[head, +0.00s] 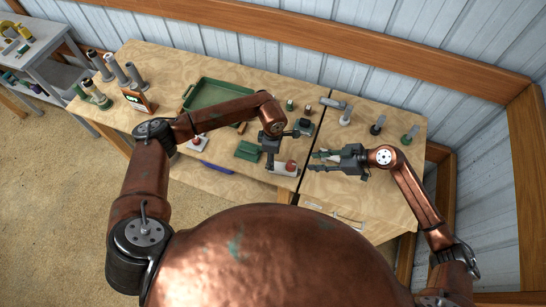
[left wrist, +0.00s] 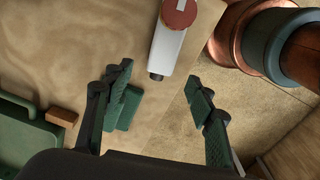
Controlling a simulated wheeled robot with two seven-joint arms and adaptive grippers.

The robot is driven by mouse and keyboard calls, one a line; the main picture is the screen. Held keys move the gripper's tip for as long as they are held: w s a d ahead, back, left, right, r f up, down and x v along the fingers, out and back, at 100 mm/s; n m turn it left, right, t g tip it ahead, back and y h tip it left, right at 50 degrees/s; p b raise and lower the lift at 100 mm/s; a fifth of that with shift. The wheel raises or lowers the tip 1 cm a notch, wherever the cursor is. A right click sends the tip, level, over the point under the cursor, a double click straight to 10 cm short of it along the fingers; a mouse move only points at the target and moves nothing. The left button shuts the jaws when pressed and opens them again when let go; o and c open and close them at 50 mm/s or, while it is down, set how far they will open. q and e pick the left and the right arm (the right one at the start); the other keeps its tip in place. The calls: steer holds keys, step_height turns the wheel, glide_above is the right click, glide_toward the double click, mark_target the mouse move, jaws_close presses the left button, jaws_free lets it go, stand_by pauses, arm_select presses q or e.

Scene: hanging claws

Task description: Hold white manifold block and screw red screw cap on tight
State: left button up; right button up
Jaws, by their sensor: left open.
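Grey cylinders (head: 117,71) stand at the far left. A dark seam (head: 313,140) divides the tabletop.

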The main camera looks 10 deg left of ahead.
mark_target(283, 168)
arm_select(q)
step_height(283, 168, down, 7)
steer(key=shift+f, duration=0.15)
steer(key=shift+c, duration=0.5)
jaws_close()
stand_by(0.9)
stand_by(1.1)
